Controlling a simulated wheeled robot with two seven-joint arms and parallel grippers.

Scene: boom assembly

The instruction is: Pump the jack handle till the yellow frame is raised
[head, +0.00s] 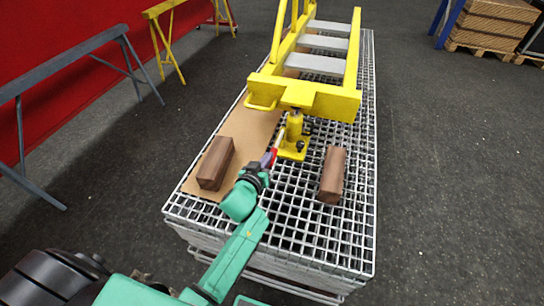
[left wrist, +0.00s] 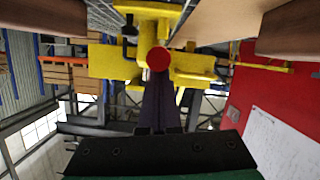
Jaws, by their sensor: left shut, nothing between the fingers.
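The yellow frame (head: 330,102) lies lengthwise over the grating table, its near crossbeam above the yellow jack (head: 294,136). The jack stands upright on the grating; it also shows in the left wrist view (left wrist: 152,28), where the picture is upside down. The jack handle points toward me, with a red end (left wrist: 158,59). My left gripper (head: 267,160) is at this red end, its dark fingers (left wrist: 159,85) shut with nothing between them. The fingertips line up with the red end; I cannot tell whether they touch it. My right gripper is not in view.
Brown wooden blocks lie left (head: 215,163) and right (head: 333,175) of the jack. A tan board (head: 250,130) covers the left of the grating table (head: 300,225). Grey (head: 75,50) and yellow (head: 155,40) trestles stand left by a red wall.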

